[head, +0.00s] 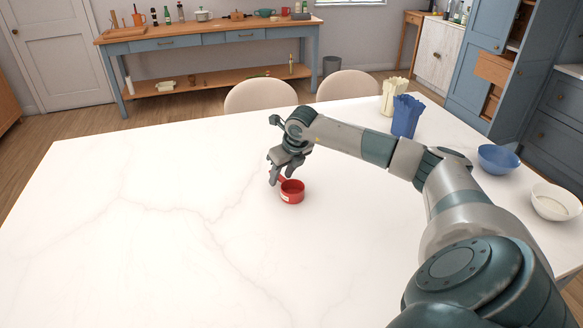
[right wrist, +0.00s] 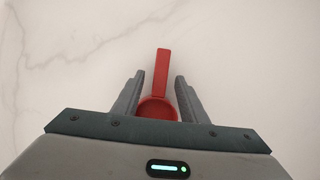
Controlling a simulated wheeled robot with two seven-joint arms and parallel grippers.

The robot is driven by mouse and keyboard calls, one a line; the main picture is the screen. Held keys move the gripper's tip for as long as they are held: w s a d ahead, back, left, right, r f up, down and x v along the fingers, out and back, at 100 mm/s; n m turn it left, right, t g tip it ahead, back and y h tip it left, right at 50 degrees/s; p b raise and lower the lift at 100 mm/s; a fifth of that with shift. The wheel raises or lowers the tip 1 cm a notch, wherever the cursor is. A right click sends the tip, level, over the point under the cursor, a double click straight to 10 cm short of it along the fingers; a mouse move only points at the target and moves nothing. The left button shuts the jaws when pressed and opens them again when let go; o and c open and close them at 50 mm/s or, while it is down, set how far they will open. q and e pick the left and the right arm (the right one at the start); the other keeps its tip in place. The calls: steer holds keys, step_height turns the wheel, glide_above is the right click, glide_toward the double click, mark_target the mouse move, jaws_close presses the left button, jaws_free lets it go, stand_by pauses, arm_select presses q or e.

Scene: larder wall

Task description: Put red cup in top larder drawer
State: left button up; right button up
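The red cup (head: 292,192) stands on the white marble table (head: 150,220), near its middle. It is a small measuring cup with a flat handle. My right gripper (head: 278,177) is just above and beside the cup. In the right wrist view, the open fingers of the gripper (right wrist: 158,95) are apart on either side of the cup (right wrist: 162,72), its handle pointing away between and past the tips. Part of the bowl is hidden by the gripper body. The blue larder (head: 469,75) stands at the back right with wooden drawers (head: 493,68) showing. My left gripper is out of view.
A blue bowl (head: 498,159), a white bowl (head: 553,203), a blue vase-like holder (head: 406,117) and a cream one (head: 391,97) stand along the table's right side. Two chairs (head: 262,95) are at the far edge. The table's left half is clear.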

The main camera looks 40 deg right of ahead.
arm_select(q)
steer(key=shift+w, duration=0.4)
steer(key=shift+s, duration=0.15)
arm_select(e)
steer(key=shift+c, duration=0.3)
jaws_close()
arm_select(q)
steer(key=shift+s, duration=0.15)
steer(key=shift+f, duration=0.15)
arm_select(e)
steer(key=shift+r, duration=0.2)
